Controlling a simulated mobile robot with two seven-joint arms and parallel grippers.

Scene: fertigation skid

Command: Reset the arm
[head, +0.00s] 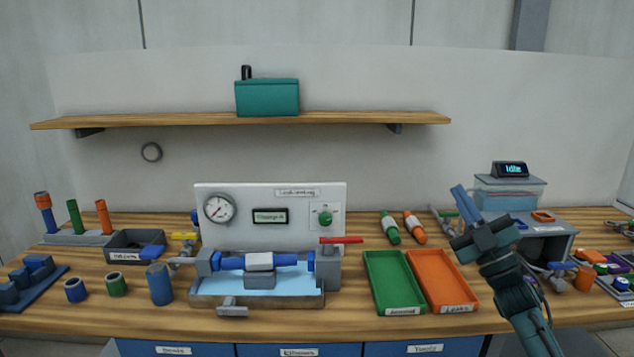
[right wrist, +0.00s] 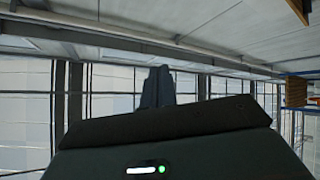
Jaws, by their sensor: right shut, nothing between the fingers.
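My right arm rises from the lower right in the head view. Its right gripper (head: 466,204) points up and to the left, above the bench and in front of the back panel. Its blue fingers are closed together with nothing between them. In the right wrist view the closed fingers (right wrist: 158,87) stand up against windows and ceiling, touching nothing. My left arm and left gripper are not in view.
Below and left of my right gripper lie a green tray (head: 392,284) and an orange tray (head: 441,281). A test rig (head: 268,287) with a gauge panel (head: 270,200) stands mid-bench. A grey stand with a clear box (head: 509,194) is close on the right. A shelf (head: 240,120) runs above.

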